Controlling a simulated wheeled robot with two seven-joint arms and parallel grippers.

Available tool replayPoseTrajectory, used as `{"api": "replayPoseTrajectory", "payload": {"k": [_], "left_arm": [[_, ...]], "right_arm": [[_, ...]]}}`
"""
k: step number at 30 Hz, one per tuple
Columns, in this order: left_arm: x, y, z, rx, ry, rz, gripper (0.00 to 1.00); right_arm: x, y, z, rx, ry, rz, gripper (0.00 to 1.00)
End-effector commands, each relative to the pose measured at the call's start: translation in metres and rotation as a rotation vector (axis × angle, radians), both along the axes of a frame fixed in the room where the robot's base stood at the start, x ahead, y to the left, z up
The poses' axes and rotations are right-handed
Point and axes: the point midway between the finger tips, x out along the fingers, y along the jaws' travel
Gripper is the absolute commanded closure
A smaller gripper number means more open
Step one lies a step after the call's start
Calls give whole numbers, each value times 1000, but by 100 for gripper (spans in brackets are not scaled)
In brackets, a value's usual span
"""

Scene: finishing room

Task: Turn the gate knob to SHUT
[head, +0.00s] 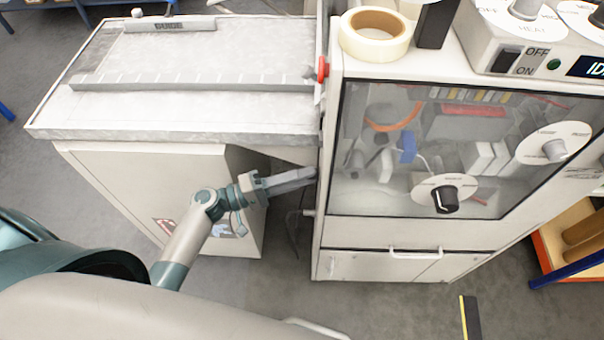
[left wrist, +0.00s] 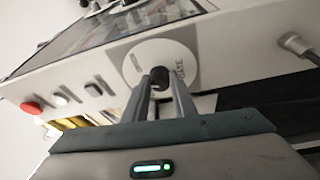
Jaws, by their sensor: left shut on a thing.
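The gate knob (left wrist: 159,72) is small and black, on a round white dial plate (left wrist: 185,52) with the word GATE, in the left wrist view. My left gripper (left wrist: 161,86) has its two fingers around the knob, one on each side, shut on it. The knob's pointer and any SHUT mark cannot be made out. In the head view my left gripper (head: 312,173) reaches to the left side of the machine cabinet (head: 345,235); the knob is hidden there. My right gripper is not in view.
Black-handled (head: 446,200) and grey (head: 555,149) knobs sit on the cabinet's front panel. A table with a guide (head: 170,24) stands to the left. A red button (left wrist: 31,108) and small switches line the panel in the wrist view. A tape roll (head: 376,34) lies on top.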

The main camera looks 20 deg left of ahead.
Motion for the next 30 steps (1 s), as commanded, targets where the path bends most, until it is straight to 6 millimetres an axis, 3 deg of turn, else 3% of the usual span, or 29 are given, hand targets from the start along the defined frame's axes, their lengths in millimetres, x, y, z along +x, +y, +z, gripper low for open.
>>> {"api": "replayPoseTrajectory", "payload": {"k": [30], "left_arm": [[3,2,15,-258,908,2,98]], "right_arm": [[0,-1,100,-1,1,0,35]]}}
